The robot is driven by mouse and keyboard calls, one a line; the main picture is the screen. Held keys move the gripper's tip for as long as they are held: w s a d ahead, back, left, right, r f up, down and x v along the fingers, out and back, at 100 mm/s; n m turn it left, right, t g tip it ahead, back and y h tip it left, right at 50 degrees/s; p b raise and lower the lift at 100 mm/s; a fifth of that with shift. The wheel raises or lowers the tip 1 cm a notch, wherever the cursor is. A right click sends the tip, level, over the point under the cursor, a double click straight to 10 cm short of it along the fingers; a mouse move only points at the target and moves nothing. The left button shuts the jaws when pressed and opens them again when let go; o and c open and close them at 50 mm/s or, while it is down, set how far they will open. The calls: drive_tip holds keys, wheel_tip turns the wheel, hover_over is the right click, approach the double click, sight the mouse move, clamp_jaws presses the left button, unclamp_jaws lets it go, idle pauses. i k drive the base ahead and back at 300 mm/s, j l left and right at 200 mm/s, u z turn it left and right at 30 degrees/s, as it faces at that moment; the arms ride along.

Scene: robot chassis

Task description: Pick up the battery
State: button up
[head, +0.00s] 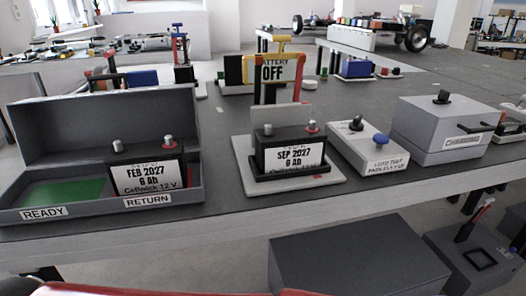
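Two dark batteries with white labels show in the head view. One battery (148,176), labelled FEB 2027, 6 Ah, stands upright in the right part of an open grey case (193,190), behind the word RETURN. The other battery (286,151), labelled SEP 2027, 6 Ah, stands upright in a dark holder on a pale base plate (326,180). Each battery has two terminal posts on top. A yellow-topped stand (272,69) with a sign ending in OFF rises behind the SEP 2027 battery. My gripper is not in view.
The left part of the case, marked READY, has a bare green floor (60,193). Right of the base plate are a white test box (367,150) with a blue knob and a grey CHARGING box (440,130). Dark boxes (350,255) stand below the table's front edge.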

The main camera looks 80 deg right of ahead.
sight(281, 149)
drive_tip(key=k+z, duration=0.1)
drive_tip(key=z, duration=0.3)
drive_tip(key=k+j+z, duration=0.1)
drive_tip(key=z, duration=0.25)
drive_tip(key=k+z, duration=0.1)
drive_tip(key=z, duration=2)
drive_tip(key=u, duration=1.45)
drive_tip(key=z, duration=1.45)
drive_tip(key=l+u, duration=0.1)
drive_tip(key=u, duration=0.3)
drive_tip(key=l+u, duration=0.15)
drive_tip(key=u, duration=0.25)
